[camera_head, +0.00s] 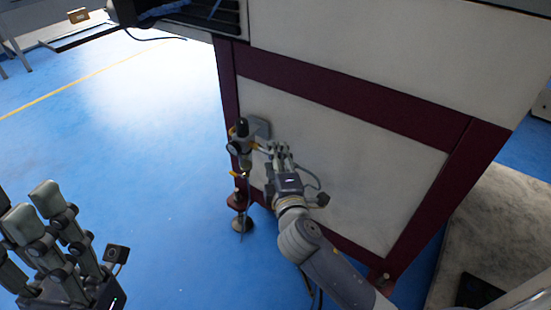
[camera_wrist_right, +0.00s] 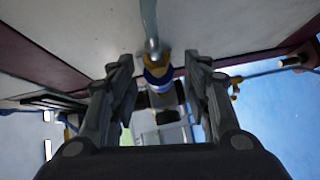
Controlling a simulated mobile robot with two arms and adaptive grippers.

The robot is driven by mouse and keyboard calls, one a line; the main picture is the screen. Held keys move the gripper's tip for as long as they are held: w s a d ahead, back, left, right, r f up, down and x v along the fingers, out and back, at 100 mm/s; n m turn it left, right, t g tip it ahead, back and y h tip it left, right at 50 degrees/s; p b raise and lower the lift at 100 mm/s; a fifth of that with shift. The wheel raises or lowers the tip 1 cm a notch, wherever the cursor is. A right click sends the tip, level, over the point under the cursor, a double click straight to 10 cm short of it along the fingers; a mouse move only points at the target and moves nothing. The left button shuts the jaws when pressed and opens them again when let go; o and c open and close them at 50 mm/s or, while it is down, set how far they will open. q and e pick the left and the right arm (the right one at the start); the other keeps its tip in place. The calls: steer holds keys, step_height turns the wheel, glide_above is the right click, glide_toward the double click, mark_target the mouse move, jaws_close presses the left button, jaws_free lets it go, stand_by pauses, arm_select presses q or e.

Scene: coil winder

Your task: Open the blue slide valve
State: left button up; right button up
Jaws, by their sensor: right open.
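The slide valve shows as a blue ring (camera_wrist_right: 157,82) with a brass fitting above it in the right wrist view, between the fingers of my right gripper (camera_wrist_right: 160,92). Those fingers are apart on either side of it, and I see no clear contact. In the head view, my right gripper (camera_head: 277,152) is beside a dark fitting assembly (camera_head: 240,142) with yellow parts at the machine's side; the blue ring cannot be made out there. My left gripper (camera_head: 32,212) is at the lower left, away from the machine and partly cut off.
The machine's pale side panel (camera_head: 350,170) in a dark red frame (camera_head: 340,88) stands close to my right arm. A thin blue hose (camera_wrist_right: 270,71) runs at the right in the wrist view. The blue floor (camera_head: 130,150) to the left is clear.

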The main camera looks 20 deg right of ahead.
mark_target(267, 152)
steer(key=shift+w+d+f, duration=0.1)
steer(key=shift+w, duration=0.75)
steer(key=shift+c, duration=0.4)
jaws_close()
steer(key=shift+w+a+p, duration=0.4)
steer(key=shift+w+a, duration=0.35)
steer(key=shift+w, duration=0.15)
steer(key=shift+c, duration=2)
jaws_free()
steer(key=o, duration=0.5)
steer(key=shift+a, duration=0.1)
